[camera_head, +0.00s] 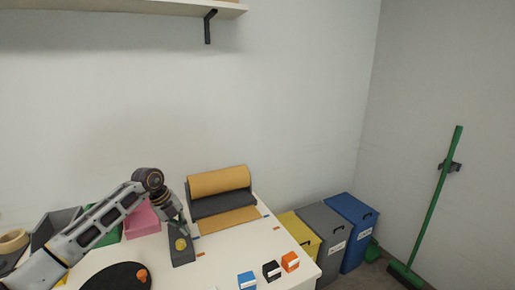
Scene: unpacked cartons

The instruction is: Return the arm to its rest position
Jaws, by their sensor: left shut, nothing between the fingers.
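My left arm comes in from the left, over the white table (228,252). Its gripper (182,232) points down near a dark grey slab-like holder (182,259) with a yellow round piece (181,244) on it. The fingers are small in the view; they are shut and hold nothing. Whether the fingertips touch the holder or the yellow piece, I cannot tell. My right arm and gripper are not in view.
A black disc (112,278) bears an orange piece (142,275). Blue (246,281), black (271,271) and orange (290,262) blocks stand near the front edge. A brown paper roll (218,181) stands behind; a pink bin (141,222) is left. Floor bins (351,230) stand right.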

